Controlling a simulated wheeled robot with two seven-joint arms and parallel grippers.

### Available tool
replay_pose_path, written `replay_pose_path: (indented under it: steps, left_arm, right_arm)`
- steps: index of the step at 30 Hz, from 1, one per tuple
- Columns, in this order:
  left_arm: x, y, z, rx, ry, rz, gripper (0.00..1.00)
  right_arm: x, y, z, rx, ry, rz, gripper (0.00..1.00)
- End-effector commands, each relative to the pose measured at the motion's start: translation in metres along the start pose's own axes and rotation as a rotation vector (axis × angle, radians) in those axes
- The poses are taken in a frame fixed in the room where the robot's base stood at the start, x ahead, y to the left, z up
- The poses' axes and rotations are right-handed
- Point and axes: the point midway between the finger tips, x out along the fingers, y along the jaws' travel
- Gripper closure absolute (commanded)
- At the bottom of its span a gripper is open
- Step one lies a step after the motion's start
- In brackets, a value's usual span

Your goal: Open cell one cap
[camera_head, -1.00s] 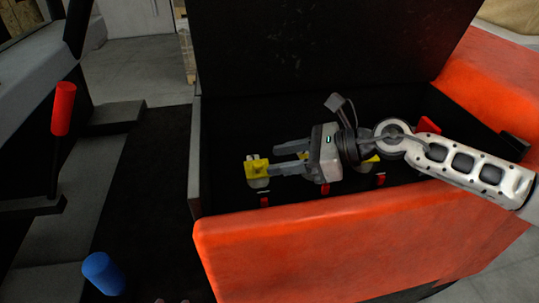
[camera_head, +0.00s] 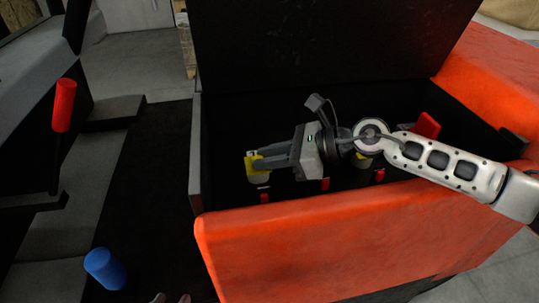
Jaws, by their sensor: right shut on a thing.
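The yellow cap of the leftmost cell (camera_head: 251,163) stands at the left end inside the open box, on a pale body. My right gripper (camera_head: 259,161) reaches in from the right, its two fingers shut on this cap, which they partly hide. Another yellow cap (camera_head: 364,155) shows partly behind my right arm. Any cap between them is hidden by my gripper. My left gripper is not in view.
The box has an orange front wall (camera_head: 350,240) and a raised black lid (camera_head: 320,45). Several red tabs, one at the left (camera_head: 264,197), line the inside front.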

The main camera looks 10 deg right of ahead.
Motion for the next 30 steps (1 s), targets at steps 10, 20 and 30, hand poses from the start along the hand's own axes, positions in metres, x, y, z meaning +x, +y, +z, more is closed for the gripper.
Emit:
replay_pose_path:
  steps: [10,20,30]
  left_arm:
    - [-0.008,0.002,-0.015,0.001,-0.005,-0.005,0.64]
    - [-0.007,-0.001,-0.013,0.021,-0.023,-0.017,0.64]
    - [-0.006,-0.002,-0.010,0.026,-0.030,-0.018,0.64]
  right_arm:
    - [-0.002,-0.007,0.012,0.143,0.065,0.058,1.00]
    - [0.000,-0.019,0.020,0.353,0.158,0.145,1.00]
    - [0.002,-0.027,0.023,0.492,0.220,0.203,1.00]
